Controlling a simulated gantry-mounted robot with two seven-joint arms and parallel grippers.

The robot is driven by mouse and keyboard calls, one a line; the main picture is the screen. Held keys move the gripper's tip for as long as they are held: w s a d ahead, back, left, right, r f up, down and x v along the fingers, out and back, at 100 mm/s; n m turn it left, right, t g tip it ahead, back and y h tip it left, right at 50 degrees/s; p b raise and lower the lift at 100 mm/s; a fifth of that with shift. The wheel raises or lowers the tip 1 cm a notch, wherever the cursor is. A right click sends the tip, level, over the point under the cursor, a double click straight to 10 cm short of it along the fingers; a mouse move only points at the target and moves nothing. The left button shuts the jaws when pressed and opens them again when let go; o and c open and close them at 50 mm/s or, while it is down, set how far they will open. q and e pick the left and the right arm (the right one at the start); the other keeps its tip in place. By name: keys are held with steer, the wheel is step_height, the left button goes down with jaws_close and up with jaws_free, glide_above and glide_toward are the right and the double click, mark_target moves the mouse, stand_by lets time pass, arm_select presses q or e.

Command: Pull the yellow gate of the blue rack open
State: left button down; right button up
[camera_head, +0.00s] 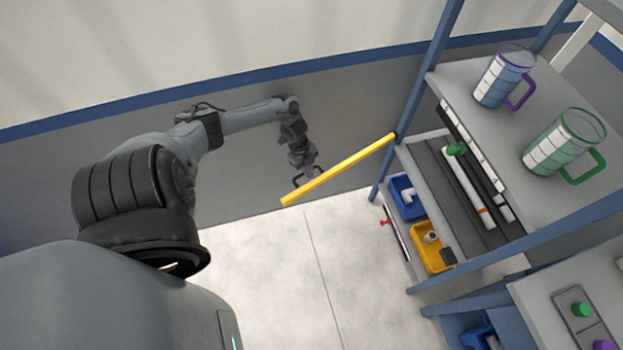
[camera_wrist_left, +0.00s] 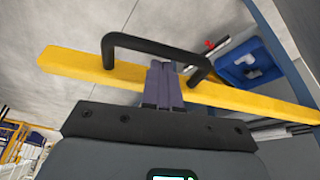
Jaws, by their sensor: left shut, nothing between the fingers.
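The yellow gate (camera_head: 345,168) is a bar that stands out from the post of the blue rack (camera_head: 418,75), swung away from the rack's front. It runs across the left wrist view (camera_wrist_left: 88,69), with a black handle (camera_wrist_left: 150,46) on it. My left gripper (camera_head: 312,172) is on the far side of the bar, beside the handle. In the left wrist view its shut fingers (camera_wrist_left: 161,72) overlap the bar within the handle's span and hold nothing. I cannot tell whether they touch the bar or handle. My right gripper is not in view.
The rack's upper shelf carries a purple-handled mug (camera_head: 503,76) and a green-handled mug (camera_head: 564,145). Lower down are white tubes (camera_head: 468,188), a blue bin (camera_head: 405,197) and a yellow bin (camera_head: 431,247). A grey wall (camera_head: 245,160) is behind my left arm. The floor (camera_head: 290,265) below the gate is clear.

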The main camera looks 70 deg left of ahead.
arm_select(q)
steer(key=shift+a, duration=0.45)
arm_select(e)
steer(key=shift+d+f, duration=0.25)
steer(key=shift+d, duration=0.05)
